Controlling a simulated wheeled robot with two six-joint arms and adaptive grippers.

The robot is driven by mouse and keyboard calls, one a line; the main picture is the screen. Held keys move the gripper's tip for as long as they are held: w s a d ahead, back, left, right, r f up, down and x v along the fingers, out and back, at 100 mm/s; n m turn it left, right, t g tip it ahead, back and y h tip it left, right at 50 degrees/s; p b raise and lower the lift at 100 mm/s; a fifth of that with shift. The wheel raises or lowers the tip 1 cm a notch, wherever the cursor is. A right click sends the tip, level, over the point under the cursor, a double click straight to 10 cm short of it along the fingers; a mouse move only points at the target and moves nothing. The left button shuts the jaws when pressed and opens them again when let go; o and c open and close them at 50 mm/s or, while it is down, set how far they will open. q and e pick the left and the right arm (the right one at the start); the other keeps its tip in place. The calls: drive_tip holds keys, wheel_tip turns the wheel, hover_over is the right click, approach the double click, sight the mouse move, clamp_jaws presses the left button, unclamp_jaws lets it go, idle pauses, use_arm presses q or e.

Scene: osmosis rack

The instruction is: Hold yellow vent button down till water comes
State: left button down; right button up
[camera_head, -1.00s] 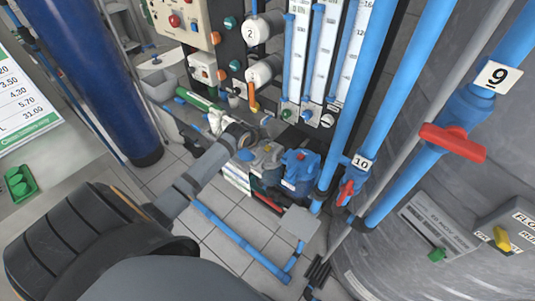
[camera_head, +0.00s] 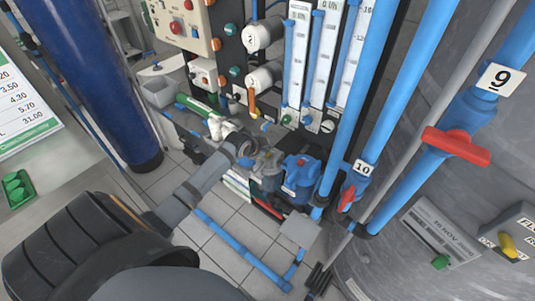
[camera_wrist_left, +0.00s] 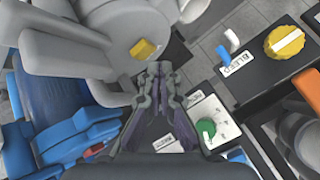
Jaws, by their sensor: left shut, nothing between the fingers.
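The yellow vent button (camera_wrist_left: 143,48) is a small yellow square on the grey housing (camera_wrist_left: 85,30) in the left wrist view. My left gripper (camera_wrist_left: 159,68) is shut and empty. Its fingertips appear just below and right of the button in that view, over the housing's edge; I see no clear contact. In the head view my left forearm reaches in from the lower left, and the wrist and gripper (camera_head: 243,148) are by the grey housing (camera_head: 267,168), partly hidden. My right gripper is out of view. No water shows.
A blue housing (camera_head: 301,175) stands right of the grey one. Blue pipes (camera_head: 352,100) and a red-handled valve (camera_head: 456,146) are further right. In the left wrist view, a large yellow knob (camera_wrist_left: 284,41) and a green knob (camera_wrist_left: 206,129) are to the right.

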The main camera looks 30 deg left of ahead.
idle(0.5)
use_arm(q)
drive_tip(key=shift+f, duration=0.1)
drive_tip(key=shift+f, duration=0.3)
drive_tip(key=shift+f+b, duration=0.35)
drive_tip(key=shift+f, duration=0.15)
idle(2.3)
drive_tip(key=shift+r, duration=0.15)
idle(1.7)
drive_tip(key=shift+r+p, duration=0.8)
drive_tip(key=shift+p, duration=0.2)
wheel_tip(320, 180, up, 5)
drive_tip(key=p, duration=0.5)
drive_tip(key=shift+r, duration=0.1)
